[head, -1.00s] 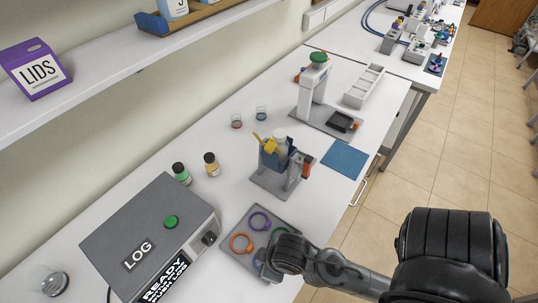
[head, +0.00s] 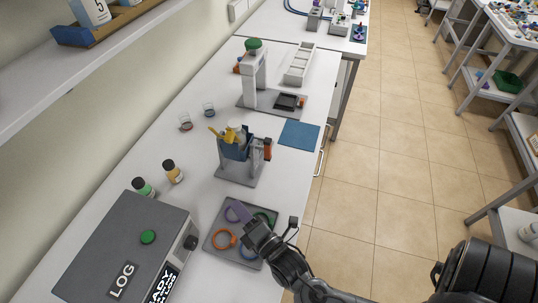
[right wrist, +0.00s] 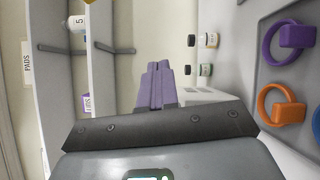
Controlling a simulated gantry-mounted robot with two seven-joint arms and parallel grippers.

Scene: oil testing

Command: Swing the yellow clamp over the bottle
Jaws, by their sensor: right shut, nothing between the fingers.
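The yellow clamp (head: 230,136) sits at the top of a grey stand with a blue holder (head: 237,149) in the head view. The white top of a bottle (head: 237,127) shows right beside the clamp; its lower part is hidden by the holder. A yellow arm sticks up to the left. My right gripper (head: 234,209) is over the ring tray, below and apart from the stand. Its purple fingers (right wrist: 158,86) are shut and empty in the right wrist view. The stand is not visible there. My left gripper is not in view.
The grey tray (head: 213,242) holds coloured rings, including an orange one (head: 224,239). The LOG box (head: 92,248) and two small bottles (head: 173,172) stand left. A scale stand (head: 262,80), blue mat (head: 299,134) and two small glasses (head: 208,109) lie beyond the clamp stand.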

